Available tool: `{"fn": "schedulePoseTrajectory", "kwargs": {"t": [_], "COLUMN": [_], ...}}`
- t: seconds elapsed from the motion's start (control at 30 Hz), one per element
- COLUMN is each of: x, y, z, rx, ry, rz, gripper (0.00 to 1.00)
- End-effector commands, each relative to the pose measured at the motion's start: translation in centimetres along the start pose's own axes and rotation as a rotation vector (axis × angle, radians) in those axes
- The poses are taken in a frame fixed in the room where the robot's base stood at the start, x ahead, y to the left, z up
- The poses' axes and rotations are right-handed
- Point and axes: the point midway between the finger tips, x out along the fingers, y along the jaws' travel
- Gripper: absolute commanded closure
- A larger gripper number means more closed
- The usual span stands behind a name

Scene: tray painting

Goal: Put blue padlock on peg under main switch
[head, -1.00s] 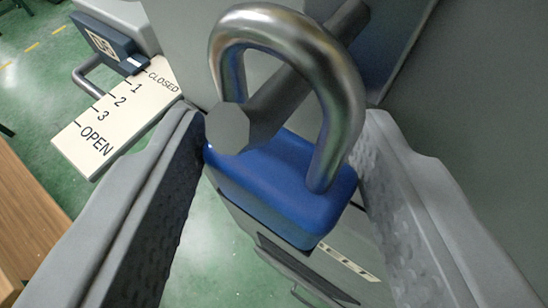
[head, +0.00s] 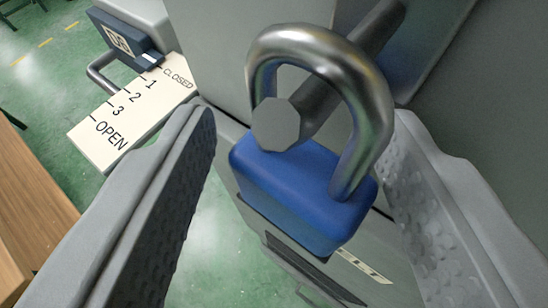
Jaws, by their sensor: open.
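The blue padlock (head: 302,191) hangs in the middle of the head view with its body below and its steel shackle (head: 372,118) looped over the dark grey peg (head: 277,125). The peg passes through the shackle, and its faceted end faces me. My gripper (head: 305,160) is open, with one grey finger on each side of the padlock. There is a gap at the left finger; the right finger is close to the body, and I cannot tell if it touches. The main switch cannot be made out in view.
A cream plate (head: 133,112) marked CLOSED, 1, 2, 3 and OPEN is at the upper left, beside a dark blue block (head: 126,38) with a metal loop. A wooden surface (head: 30,205) is at the left edge. A grey panel stands behind the peg.

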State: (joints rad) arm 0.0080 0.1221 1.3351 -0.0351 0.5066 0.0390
Motion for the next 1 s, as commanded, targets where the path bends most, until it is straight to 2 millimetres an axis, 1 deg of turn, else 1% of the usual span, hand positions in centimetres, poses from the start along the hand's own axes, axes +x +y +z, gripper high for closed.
{"fn": "schedulePoseTrajectory", "kwargs": {"t": [0.03,0.3,0.47,0.57,0.63,0.7,0.77,1.0], "x": [0.4,0.5,0.5,0.2,-0.4,-1.3,-2.3,-7.0], "y": [0.4,0.5,0.5,0.5,0.5,0.4,0.4,0.1], "z": [0.3,0.3,0.3,0.3,0.3,0.2,0.2,0.0], "rx": [0.000,0.000,0.000,0.000,0.000,0.000,0.000,-0.001], "ry": [-0.004,-0.004,-0.005,-0.004,-0.004,-0.003,-0.002,0.001], "rz": [0.005,0.006,0.006,0.006,0.006,0.006,0.005,0.003], "gripper": [0.32,0.35,0.35,0.35,0.35,0.29,0.29,0.29]}}
